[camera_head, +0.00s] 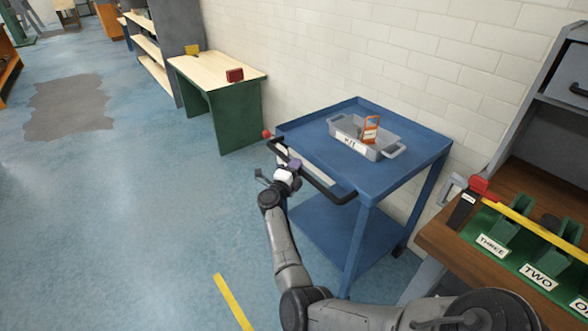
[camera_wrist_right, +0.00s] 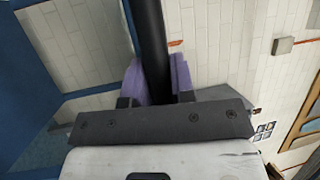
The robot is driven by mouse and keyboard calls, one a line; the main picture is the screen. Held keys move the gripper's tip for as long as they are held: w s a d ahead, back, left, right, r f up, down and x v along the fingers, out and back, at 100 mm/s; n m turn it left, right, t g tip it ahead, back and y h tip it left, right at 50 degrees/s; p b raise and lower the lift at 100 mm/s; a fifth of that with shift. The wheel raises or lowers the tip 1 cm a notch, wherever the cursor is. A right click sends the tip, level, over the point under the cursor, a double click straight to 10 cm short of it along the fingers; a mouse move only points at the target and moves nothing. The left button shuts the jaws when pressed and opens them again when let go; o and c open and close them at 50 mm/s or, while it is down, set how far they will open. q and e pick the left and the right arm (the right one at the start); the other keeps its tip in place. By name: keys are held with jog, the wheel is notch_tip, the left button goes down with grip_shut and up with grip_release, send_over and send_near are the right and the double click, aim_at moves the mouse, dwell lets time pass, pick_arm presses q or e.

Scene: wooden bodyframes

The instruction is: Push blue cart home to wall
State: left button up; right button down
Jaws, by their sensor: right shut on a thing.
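The blue cart (camera_head: 310,155) stands upright along the white brick wall (camera_head: 400,60). Whether its top touches the wall, I cannot tell. Its black handle bar (camera_head: 325,188) runs along the near left side. My right gripper (camera_head: 292,166) is shut on that bar near its left end. In the right wrist view, the purple fingers of my right gripper (camera_wrist_right: 157,82) sit on both sides of the black handle bar (camera_wrist_right: 152,40). A grey tray labelled KIT (camera_head: 345,137) with an orange item (camera_head: 371,129) rests on the cart top. My left gripper is not in view.
A wooden bench with green sides (camera_head: 235,125) stands beyond the cart along the wall. A workbench (camera_head: 440,240) with green labelled holders (camera_head: 500,240) is close on the right. A yellow floor line (camera_head: 233,303) lies near me. The blue floor (camera_head: 130,220) is clear on the left.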

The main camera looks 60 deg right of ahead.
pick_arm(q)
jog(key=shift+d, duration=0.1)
pick_arm(e)
jog(key=shift+f, duration=0.15)
jog(key=c, duration=1.4)
grip_release()
jog(key=o, duration=0.4)
jog(key=shift+s+d, duration=0.1)
jog(key=shift+d, duration=0.2)
jog(key=shift+a, duration=0.1)
jog(key=shift+a, duration=0.1)
jog(key=shift+a, duration=0.25)
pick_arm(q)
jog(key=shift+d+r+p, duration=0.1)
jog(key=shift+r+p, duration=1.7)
pick_arm(e)
jog(key=shift+a+f, duration=0.4)
jog(key=shift+a, duration=1.75)
jog(key=shift+a+f, duration=0.35)
jog(key=shift+a, duration=1.8)
jog(key=shift+a+f, duration=0.4)
jog(key=shift+a, duration=1.75)
